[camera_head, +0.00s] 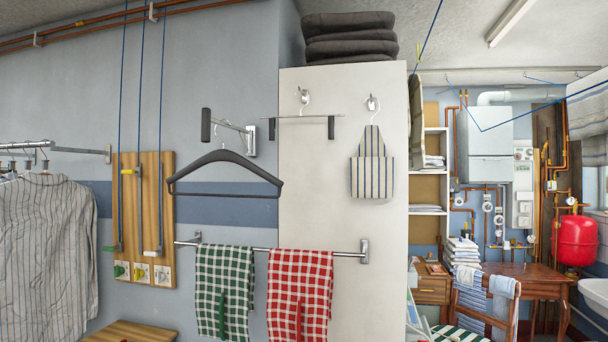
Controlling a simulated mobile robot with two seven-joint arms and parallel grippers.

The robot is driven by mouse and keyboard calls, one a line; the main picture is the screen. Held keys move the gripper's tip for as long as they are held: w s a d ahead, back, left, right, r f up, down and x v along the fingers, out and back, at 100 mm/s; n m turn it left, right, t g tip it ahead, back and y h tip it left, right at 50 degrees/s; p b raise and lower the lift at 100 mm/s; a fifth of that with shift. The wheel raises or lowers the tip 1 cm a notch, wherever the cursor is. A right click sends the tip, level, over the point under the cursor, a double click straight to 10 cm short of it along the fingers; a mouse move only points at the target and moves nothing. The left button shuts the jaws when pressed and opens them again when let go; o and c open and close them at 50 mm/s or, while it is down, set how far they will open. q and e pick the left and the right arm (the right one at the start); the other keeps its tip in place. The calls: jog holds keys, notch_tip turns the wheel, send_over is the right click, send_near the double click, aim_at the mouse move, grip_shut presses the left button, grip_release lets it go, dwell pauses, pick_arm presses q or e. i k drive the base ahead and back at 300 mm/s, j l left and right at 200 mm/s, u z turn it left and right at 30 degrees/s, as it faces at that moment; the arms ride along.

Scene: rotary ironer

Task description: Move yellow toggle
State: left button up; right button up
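A wooden board (126,215) hangs on the grey wall at the left, with blue cords running down its face. A small yellow piece with a pale end, which looks like the yellow toggle (128,171), sits high on the board beside the middle cord. Along the board's lower edge are small white plates with a green knob (118,271), a yellow knob (140,273) and a third plate (163,275) whose knob colour I cannot tell. Neither of my grippers shows in the head view.
A striped shirt (45,255) hangs on a rail to the board's left. A dark hanger (224,172), a green checked towel (222,290) and a red checked towel (300,290) hang to its right. A wooden surface (130,332) is below.

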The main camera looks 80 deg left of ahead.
aim_at(138, 171)
jog(key=u, duration=3.5)
jog(key=z, duration=0.4)
jog(key=i+j+z, duration=0.75)
jog(key=i+j, duration=0.2)
jog(key=j, duration=0.15)
jog(key=i+j, duration=0.3)
jog(key=j, duration=0.2)
jog(key=z, duration=0.05)
